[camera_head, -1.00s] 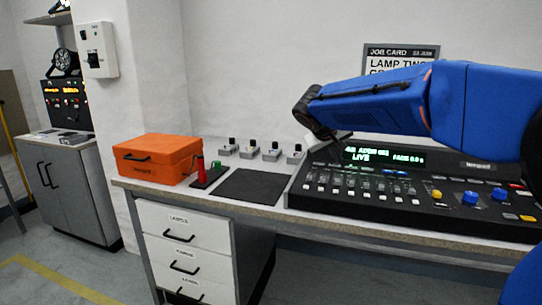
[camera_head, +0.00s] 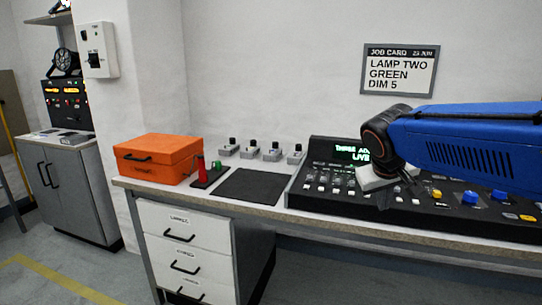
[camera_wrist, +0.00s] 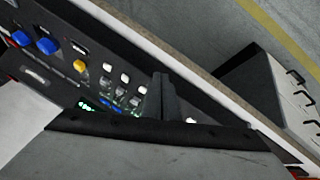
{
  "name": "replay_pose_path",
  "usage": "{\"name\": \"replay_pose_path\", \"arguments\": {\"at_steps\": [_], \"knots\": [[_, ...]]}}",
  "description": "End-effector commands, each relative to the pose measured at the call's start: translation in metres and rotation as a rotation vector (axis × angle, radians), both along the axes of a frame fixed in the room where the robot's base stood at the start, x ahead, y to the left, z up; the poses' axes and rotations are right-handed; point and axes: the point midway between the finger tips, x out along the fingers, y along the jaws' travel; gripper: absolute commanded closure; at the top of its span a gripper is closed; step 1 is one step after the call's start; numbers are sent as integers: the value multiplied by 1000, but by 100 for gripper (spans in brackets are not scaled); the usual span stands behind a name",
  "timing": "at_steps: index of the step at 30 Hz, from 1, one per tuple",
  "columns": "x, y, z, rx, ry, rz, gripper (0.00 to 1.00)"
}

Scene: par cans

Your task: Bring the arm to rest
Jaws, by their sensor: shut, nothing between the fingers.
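My gripper (camera_head: 384,195) is low over the middle of the black lighting console (camera_head: 317,205), at the end of my blue arm. It points down toward the console's keys; whether it touches them I cannot tell. In the wrist view the fingers (camera_wrist: 163,97) are together with nothing between them, and the console's blue, yellow and white controls (camera_wrist: 48,47) show behind. The arm hides part of the console's screen and right side in the head view.
An orange case (camera_head: 157,157), a black mat (camera_head: 247,187), a red and a green item on a small tray, and several small switch boxes (camera_head: 271,153) stand on the bench left of the console. A job card (camera_head: 400,70) on the wall reads LAMP TWO, GREEN, DIM 5.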

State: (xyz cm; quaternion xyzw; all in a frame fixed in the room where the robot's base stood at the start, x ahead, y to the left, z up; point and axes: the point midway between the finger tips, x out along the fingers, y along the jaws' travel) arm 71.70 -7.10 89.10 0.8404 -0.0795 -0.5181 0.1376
Motion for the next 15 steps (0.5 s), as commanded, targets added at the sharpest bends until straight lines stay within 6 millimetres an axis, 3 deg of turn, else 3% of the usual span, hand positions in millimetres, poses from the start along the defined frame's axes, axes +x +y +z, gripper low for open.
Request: {"name": "replay_pose_path", "arguments": {"at_steps": [1, 6, 15], "knots": [[-20, -5, -7, 21, 7, -5, 100], [-81, -13, -34, 97, 32, -11, 100], [-178, -10, -91, 233, 52, -16, 100]]}}
